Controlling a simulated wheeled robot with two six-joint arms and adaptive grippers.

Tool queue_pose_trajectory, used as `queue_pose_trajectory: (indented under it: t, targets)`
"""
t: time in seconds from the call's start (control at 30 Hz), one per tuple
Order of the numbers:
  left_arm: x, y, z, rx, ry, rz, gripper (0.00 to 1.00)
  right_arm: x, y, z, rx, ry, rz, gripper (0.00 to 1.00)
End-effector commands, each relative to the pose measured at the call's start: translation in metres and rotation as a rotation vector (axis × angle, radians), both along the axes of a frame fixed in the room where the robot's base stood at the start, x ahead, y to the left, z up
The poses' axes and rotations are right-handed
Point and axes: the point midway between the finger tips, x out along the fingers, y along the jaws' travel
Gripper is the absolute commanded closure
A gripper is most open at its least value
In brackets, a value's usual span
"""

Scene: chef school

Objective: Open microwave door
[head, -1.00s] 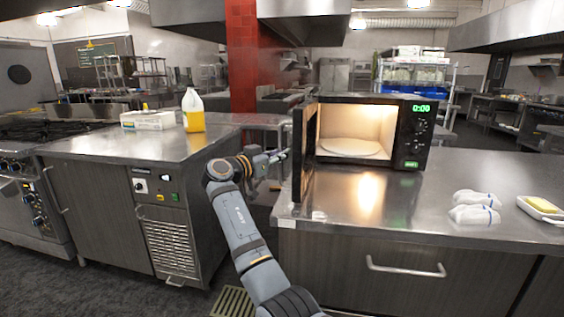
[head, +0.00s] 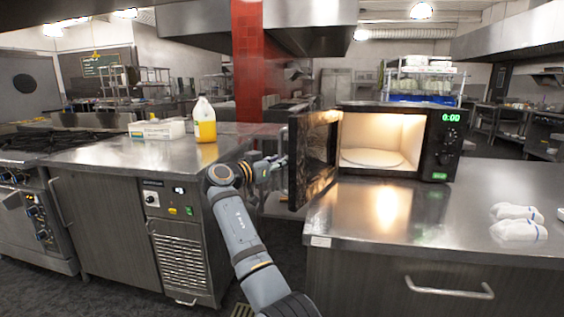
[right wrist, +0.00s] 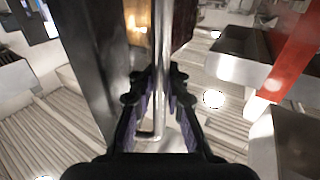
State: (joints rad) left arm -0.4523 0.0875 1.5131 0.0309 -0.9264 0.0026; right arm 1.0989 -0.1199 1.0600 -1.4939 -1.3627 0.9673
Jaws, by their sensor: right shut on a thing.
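The microwave (head: 432,150) stands on the right steel counter, its lit cavity and round plate (head: 372,157) in full view. Its dark door (head: 314,160) stands wide open, swung out to the left with its inner face showing. My right gripper (head: 277,163) is at the outer side of the door, partly hidden. In the right wrist view, my right gripper (right wrist: 159,85) has its two fingers closed around the vertical metal handle (right wrist: 162,40). The dark door panel (right wrist: 92,75) lies to the left of the handle there. My left gripper is not in view.
The right counter (head: 400,222) has clear space before the microwave; white folded cloths (head: 518,223) lie at its right. The left counter (head: 115,152) holds a yellow jug (head: 205,122) and a white box (head: 157,130). A gap separates the counters.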

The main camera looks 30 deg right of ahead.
Motion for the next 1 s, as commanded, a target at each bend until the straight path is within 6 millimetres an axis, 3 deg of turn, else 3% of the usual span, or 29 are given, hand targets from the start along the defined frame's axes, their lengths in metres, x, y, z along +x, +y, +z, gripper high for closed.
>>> queue_pose_trajectory:
  t: [0.1, 0.13, 0.2, 0.57, 1.0]
  targets:
    - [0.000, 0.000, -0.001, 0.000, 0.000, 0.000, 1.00, 0.001, 0.003, -0.005, 0.007, 0.007, 0.005, 1.00]
    - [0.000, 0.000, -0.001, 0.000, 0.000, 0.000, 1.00, 0.001, 0.003, -0.005, 0.007, 0.007, 0.005, 0.86]
    - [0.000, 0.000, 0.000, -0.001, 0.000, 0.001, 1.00, 0.001, 0.002, -0.005, 0.005, 0.006, 0.004, 0.77]
    - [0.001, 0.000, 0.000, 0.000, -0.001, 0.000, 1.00, -0.001, 0.006, -0.001, 0.002, 0.002, 0.003, 0.77]
    - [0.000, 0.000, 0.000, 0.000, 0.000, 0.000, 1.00, -0.030, 0.098, -0.002, 0.005, 0.004, 0.007, 0.77]
